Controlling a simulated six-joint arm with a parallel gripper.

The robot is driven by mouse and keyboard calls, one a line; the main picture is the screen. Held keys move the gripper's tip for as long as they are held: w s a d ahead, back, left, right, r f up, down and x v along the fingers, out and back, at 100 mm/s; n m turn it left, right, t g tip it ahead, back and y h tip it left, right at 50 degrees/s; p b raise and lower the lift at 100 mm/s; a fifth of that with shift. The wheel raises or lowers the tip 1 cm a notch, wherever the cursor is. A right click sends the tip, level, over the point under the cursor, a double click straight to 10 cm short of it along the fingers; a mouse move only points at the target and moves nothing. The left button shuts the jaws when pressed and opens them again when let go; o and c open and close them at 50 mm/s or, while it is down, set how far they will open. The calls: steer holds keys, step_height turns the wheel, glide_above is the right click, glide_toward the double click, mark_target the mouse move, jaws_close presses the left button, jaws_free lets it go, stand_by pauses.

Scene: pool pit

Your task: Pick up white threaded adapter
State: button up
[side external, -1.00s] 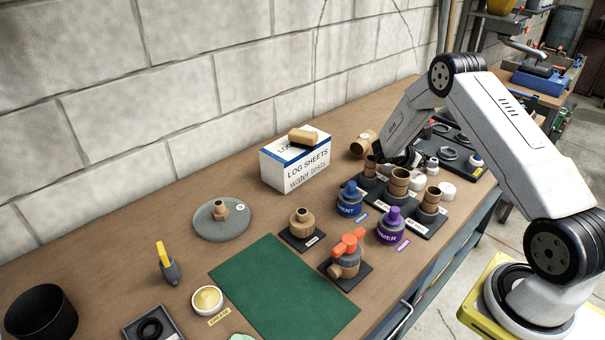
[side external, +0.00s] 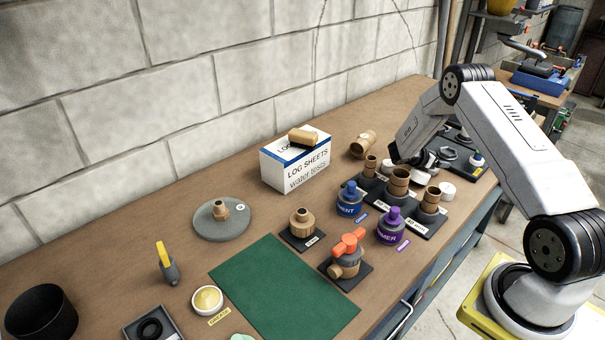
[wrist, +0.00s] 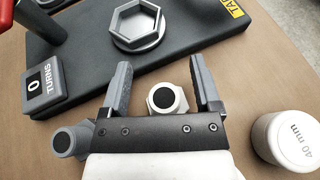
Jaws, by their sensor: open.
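The white threaded adapter (wrist: 166,98), a white fitting with a dark round bore, shows in the wrist view between the fingers of my gripper (wrist: 160,64). The fingers are open, one on each side with gaps between them and the adapter. The gripper body hides its near part. In the side external view my gripper (side external: 428,160) is low over the bench behind the brown fittings, and I cannot make out the adapter clearly there.
A white cap marked 40 mm (wrist: 285,138) stands right of my gripper, and a grey fitting (wrist: 72,139) is close on the left. Beyond the fingertips lies a black board (wrist: 205,38) with a hexagonal ring (wrist: 137,24) and a TURNS counter (wrist: 45,86).

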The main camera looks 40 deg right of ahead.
steer(key=shift+s+a+f, duration=0.2)
steer(key=shift+s+f, duration=0.1)
steer(key=shift+f, duration=0.2)
jaws_close()
steer(key=shift+r, duration=0.1)
steer(key=shift+w+r, duration=0.1)
steer(key=shift+r, duration=0.75)
steer(key=s+a+r, duration=0.9)
steer(key=s+r, duration=0.1)
steer(key=r, duration=0.1)
steer(key=shift+a+r, duration=0.2)
steer(key=shift+r, duration=0.15)
